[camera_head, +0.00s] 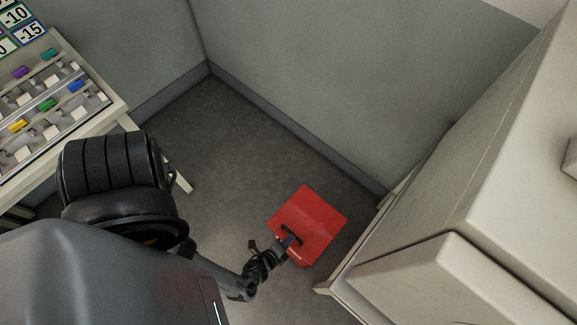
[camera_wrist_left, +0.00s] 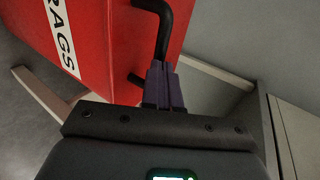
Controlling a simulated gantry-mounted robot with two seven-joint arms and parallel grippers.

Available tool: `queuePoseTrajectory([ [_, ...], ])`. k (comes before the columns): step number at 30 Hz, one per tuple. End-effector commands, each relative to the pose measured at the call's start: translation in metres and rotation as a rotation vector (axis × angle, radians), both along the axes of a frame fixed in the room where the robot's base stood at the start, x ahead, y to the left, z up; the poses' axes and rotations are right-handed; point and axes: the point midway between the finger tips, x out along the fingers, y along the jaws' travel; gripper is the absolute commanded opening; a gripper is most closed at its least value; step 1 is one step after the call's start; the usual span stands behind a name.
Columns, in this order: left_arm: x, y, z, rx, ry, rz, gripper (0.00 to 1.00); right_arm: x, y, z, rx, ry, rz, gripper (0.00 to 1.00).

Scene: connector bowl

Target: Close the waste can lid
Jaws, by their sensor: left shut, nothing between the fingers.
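The red waste can (camera_head: 309,221) stands on the floor near the cabinet, seen from above in the head view. Its flat red top is in view and no opening shows, so the lid looks down. In the left wrist view the red can (camera_wrist_left: 100,55) fills the upper left, with a white label reading "RAGS" and a black bent handle (camera_wrist_left: 163,30). My left gripper (camera_head: 291,240) is at the can's near-left edge, by the black handle. In the wrist view its purple fingertips (camera_wrist_left: 162,78) are together and empty, beside or touching the handle; I cannot tell which. My right gripper is not in view.
A cream cabinet (camera_head: 500,200) stands close on the right of the can. A table with a rack of coloured connectors (camera_head: 50,105) is at the left. Grey walls meet behind, and the floor (camera_head: 240,140) between is clear.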

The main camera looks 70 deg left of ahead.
Motion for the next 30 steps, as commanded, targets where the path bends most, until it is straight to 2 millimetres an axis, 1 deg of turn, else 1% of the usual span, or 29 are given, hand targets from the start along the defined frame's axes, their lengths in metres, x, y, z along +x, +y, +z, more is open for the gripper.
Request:
queuePoseTrajectory([
  [5, -0.001, -0.001, 0.013, 0.0, 0.0, 0.0, 0.0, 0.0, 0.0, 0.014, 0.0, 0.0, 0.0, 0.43],
  [8, -0.003, -0.002, 0.026, -0.001, 0.001, -0.001, 0.0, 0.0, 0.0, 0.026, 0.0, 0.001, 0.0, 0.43],
  [12, -0.005, -0.003, 0.046, -0.001, 0.001, -0.001, 0.0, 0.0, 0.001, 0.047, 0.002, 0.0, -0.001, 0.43],
  [13, -0.008, -0.004, 0.048, -0.002, 0.002, -0.001, 0.0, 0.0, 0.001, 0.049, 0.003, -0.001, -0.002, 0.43],
  [14, -0.017, -0.008, 0.044, -0.002, 0.006, -0.001, 0.0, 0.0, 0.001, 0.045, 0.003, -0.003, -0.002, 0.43],
  [21, -0.058, -0.028, 0.057, -0.002, 0.002, -0.001, 0.0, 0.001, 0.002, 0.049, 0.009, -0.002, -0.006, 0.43],
  [25, -0.074, -0.035, 0.063, -0.001, 0.002, 0.0, 0.0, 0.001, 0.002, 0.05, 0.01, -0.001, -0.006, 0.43],
  [30, -0.087, -0.041, 0.067, -0.001, 0.002, -0.001, 0.0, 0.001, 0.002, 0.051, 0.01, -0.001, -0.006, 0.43],
])
